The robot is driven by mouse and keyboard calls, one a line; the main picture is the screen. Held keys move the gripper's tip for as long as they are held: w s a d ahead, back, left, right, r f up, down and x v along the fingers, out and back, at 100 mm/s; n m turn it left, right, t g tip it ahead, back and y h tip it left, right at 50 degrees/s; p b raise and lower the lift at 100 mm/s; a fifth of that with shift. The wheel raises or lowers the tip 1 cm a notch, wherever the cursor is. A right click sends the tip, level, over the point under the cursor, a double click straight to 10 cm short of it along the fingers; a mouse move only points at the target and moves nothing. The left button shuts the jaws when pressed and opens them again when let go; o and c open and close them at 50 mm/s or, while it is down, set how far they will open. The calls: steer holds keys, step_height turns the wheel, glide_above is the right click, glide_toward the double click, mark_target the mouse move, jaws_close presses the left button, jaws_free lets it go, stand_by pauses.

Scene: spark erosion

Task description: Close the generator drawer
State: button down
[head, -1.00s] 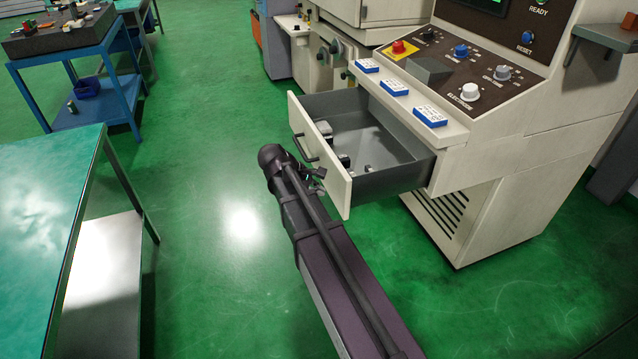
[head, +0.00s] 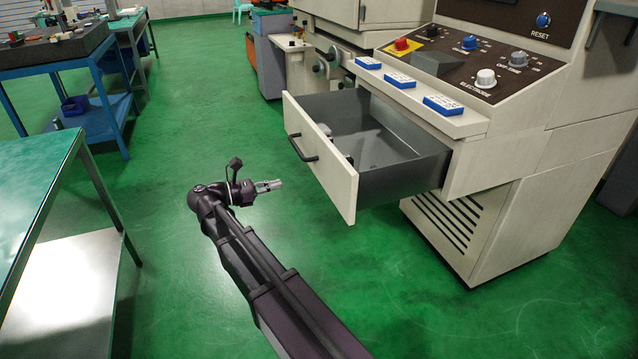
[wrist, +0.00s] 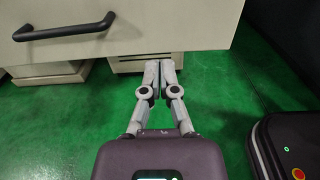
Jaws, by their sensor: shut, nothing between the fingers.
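The generator drawer (head: 322,166) is pulled well out of the cream generator cabinet (head: 520,205). Its cream front panel carries a dark bar handle (head: 303,149). In the wrist view the drawer front (wrist: 170,27) spans the top, with the handle (wrist: 66,29) at upper left. My gripper (head: 280,184) is shut and empty, in front of the drawer and apart from it, pointing toward the front panel. In the wrist view the fingertips (wrist: 165,62) meet just below the panel's lower edge in the picture. Some small items lie inside the drawer, too small to identify.
A green-topped table (head: 40,170) stands at the left, and a blue workbench (head: 55,68) with items stands behind it. The control panel (head: 480,62) is above the drawer. Green floor (head: 200,130) is clear between the table and the drawer.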

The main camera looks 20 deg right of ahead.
mark_target(328, 172)
steer(key=shift+w+a, duration=0.1)
steer(key=shift+a, duration=0.2)
steer(key=shift+d, duration=0.1)
steer(key=d, duration=1.3)
steer(key=shift+w+d, duration=0.2)
steer(key=shift+d, duration=0.2)
steer(key=shift+d, duration=0.1)
stand_by(0.4)
